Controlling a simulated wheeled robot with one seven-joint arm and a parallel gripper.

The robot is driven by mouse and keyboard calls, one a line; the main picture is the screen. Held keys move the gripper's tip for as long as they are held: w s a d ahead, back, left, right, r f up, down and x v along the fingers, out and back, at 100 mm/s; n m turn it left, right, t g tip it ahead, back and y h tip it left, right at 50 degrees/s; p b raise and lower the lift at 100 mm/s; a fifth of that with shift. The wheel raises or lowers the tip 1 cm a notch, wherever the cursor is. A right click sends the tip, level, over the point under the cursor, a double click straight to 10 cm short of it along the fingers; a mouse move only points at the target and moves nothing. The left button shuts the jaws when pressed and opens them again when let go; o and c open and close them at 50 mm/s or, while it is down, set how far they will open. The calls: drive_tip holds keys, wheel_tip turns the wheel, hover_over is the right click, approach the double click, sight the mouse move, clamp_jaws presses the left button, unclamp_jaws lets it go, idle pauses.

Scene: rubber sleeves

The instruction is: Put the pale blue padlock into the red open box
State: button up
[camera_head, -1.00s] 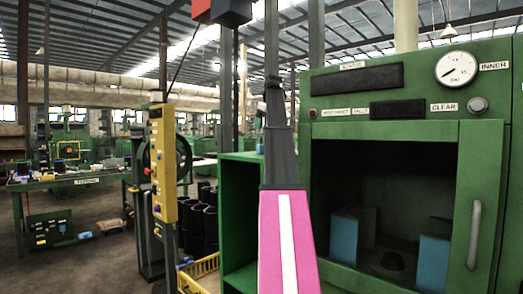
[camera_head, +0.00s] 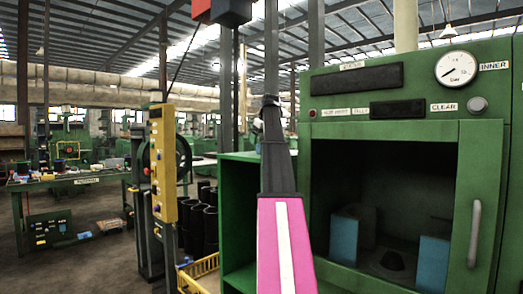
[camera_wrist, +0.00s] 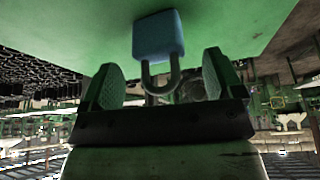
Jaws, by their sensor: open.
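The pale blue padlock (camera_wrist: 158,36) shows in the wrist view against a flat green surface, its shackle pointing toward my gripper's palm. My gripper (camera_wrist: 160,72) is open, with one finger on each side of the shackle and gaps between. The padlock's body lies at and beyond the fingertips. In the head view my gripper (camera_head: 270,104) is small and dark at the end of my arm; I cannot make out the padlock there. I cannot identify a red open box in either current view.
A green machine with a dark open chamber (camera_head: 380,225) stands right of my arm, beside a green open cabinet (camera_head: 238,200). A yellow control box (camera_head: 162,160) and a yellow crate (camera_head: 200,272) are left. A cluttered green workbench (camera_head: 80,181) stands farther left.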

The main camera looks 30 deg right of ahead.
drive_tip(key=shift+x, duration=1.1)
drive_tip(key=c, duration=1.2)
drive_tip(key=shift+o, duration=0.2)
drive_tip(key=shift+r, duration=0.15)
